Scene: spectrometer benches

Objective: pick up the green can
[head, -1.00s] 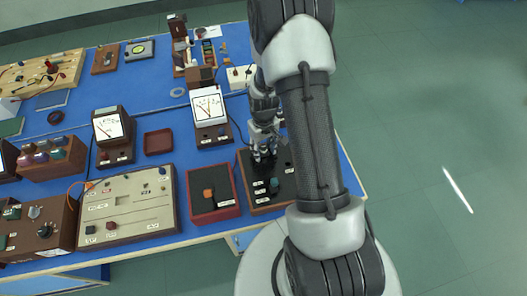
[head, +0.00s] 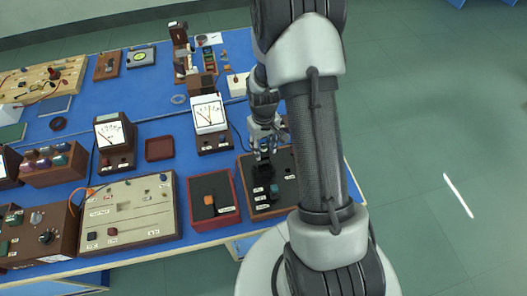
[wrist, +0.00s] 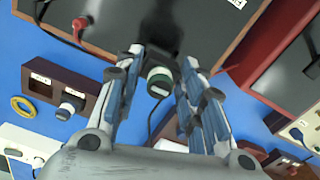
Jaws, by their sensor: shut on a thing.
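The green can (wrist: 159,76) shows in the wrist view as a short cylinder with a green band and a pale end, between the two fingers. My gripper (wrist: 160,88) is shut on it. In the head view my gripper (head: 262,154) points down over the back part of a dark wood-rimmed board (head: 285,205) at the table's front right. The can is too small and too covered by the fingers to make out in the head view. Whether it is clear of the board cannot be told.
A teal knob (head: 274,188) and black parts stand on the board just in front of my gripper. A red-rimmed tray (head: 225,217) lies to its left. White meters (head: 209,112) stand behind left. Open floor lies right of the table.

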